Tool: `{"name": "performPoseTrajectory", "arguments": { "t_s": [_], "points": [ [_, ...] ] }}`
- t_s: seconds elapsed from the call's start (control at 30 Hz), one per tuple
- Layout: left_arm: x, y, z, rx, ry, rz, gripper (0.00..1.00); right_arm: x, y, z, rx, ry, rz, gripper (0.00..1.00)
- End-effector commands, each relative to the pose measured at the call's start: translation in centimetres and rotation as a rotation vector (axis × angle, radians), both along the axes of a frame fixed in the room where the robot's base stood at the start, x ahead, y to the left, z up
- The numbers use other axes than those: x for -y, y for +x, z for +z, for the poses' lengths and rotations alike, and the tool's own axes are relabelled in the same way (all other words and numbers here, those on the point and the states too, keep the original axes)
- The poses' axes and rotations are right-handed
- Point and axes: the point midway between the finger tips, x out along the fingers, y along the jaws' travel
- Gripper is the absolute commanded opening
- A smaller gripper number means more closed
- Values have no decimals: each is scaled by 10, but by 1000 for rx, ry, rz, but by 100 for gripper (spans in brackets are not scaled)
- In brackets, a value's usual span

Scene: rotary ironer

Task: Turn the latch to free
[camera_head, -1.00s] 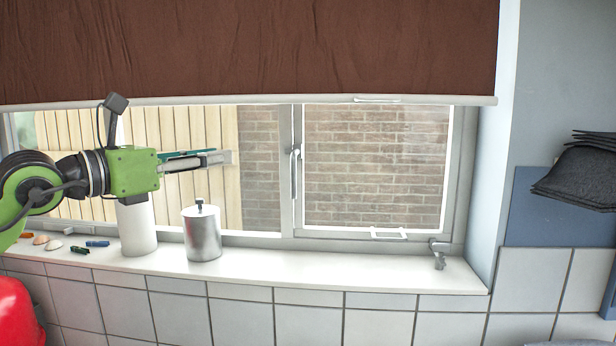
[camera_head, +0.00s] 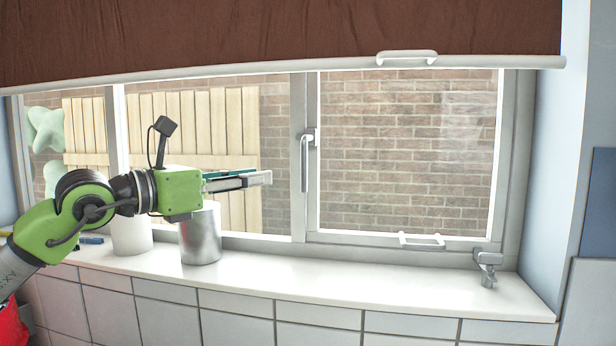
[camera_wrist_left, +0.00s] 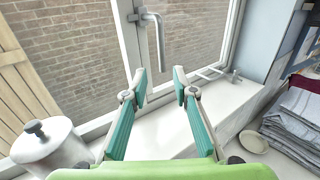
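The latch (camera_head: 305,162) is a grey lever handle on the upright frame between the window panes, pointing down in the head view. It also shows in the left wrist view (camera_wrist_left: 158,40), ahead of the fingers. My left gripper (camera_head: 268,177) is left of the latch and apart from it in the head view. In the left wrist view my left gripper (camera_wrist_left: 160,84) has its two fingers spread, with nothing between them. My right gripper is not in view.
A metal canister (camera_head: 200,238) and a white cylinder (camera_head: 131,236) stand on the white sill (camera_head: 330,282). A second metal fitting (camera_head: 488,267) is at the sill's right end. A brown blind (camera_head: 250,35) hangs above. The sill below the latch is clear.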

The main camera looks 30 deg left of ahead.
Motion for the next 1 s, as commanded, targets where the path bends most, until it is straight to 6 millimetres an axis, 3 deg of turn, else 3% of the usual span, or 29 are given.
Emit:
{"name": "performPoseTrajectory", "arguments": {
  "t_s": [0.37,0.7,1.0],
  "points": [
    [12,34,11,2,-6,-3,26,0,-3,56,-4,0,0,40],
    [33,89,9,2,-6,-4,26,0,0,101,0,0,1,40],
    [44,124,4,1,-1,-1,26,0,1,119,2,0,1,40]
  ]
}}
